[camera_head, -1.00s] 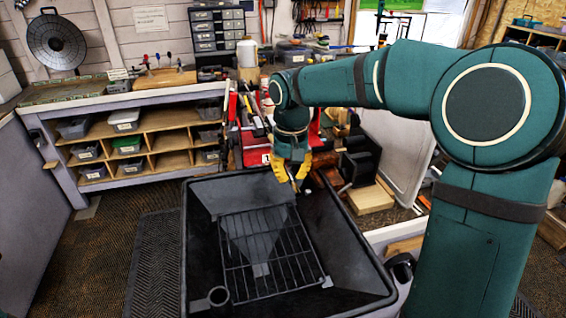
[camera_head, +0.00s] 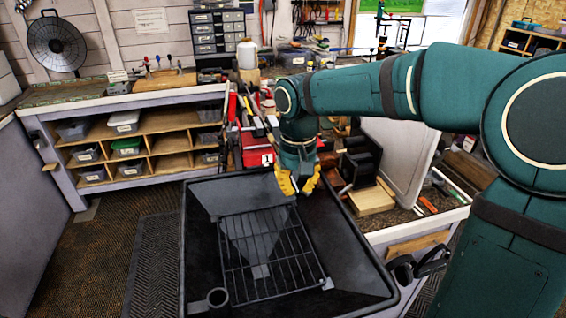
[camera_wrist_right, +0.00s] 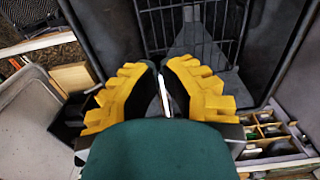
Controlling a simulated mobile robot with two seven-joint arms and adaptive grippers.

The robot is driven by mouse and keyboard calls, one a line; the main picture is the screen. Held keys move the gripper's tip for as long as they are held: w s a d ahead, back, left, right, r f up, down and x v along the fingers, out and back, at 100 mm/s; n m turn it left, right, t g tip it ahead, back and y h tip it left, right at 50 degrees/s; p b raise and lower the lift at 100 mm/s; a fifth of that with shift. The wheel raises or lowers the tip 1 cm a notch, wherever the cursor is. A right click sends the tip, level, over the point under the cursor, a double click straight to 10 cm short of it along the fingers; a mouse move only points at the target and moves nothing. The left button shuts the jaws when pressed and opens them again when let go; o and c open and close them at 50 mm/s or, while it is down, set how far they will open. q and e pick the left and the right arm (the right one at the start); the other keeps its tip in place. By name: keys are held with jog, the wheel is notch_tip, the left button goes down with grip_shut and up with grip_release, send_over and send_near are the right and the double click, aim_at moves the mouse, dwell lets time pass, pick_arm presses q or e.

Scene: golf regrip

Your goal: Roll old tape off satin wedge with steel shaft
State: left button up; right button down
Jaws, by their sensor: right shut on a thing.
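My right gripper (camera_head: 299,186) has yellow ridged fingers and hangs over the far right rim of a black tub (camera_head: 205,262). In the right wrist view my right gripper (camera_wrist_right: 163,85) is shut on a thin, pale object (camera_wrist_right: 164,97), seen almost end-on between the dark finger pads. I cannot tell what this object is. A wire grate (camera_head: 262,225) lies inside the tub. I cannot make out the satin wedge, its steel shaft or any tape. My left gripper is out of view.
A red toolbox (camera_head: 256,149) and loose tools crowd the bench behind the gripper. A wooden block (camera_head: 371,200) stands right of the tub. A shelf of bins (camera_head: 130,150) is at the left. A small round cup (camera_head: 218,297) sits at the tub's near left corner.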

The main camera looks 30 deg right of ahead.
aim_at(292, 178)
jog(key=shift+w+r, duration=0.1)
jog(key=shift+w, duration=0.2)
jog(key=w+p, duration=0.2)
jog(key=shift+w+d, duration=0.55)
jog(key=shift+w, duration=0.35)
jog(key=shift+w+p, duration=0.35)
jog(key=shift+p, duration=0.15)
jog(key=w+p, duration=0.1)
jog(key=w, duration=0.1)
jog(key=shift+w+d+p, duration=0.35)
jog(key=shift+d, duration=0.05)
jog(key=shift+w+d, duration=0.1)
jog(key=shift+w, duration=0.3)
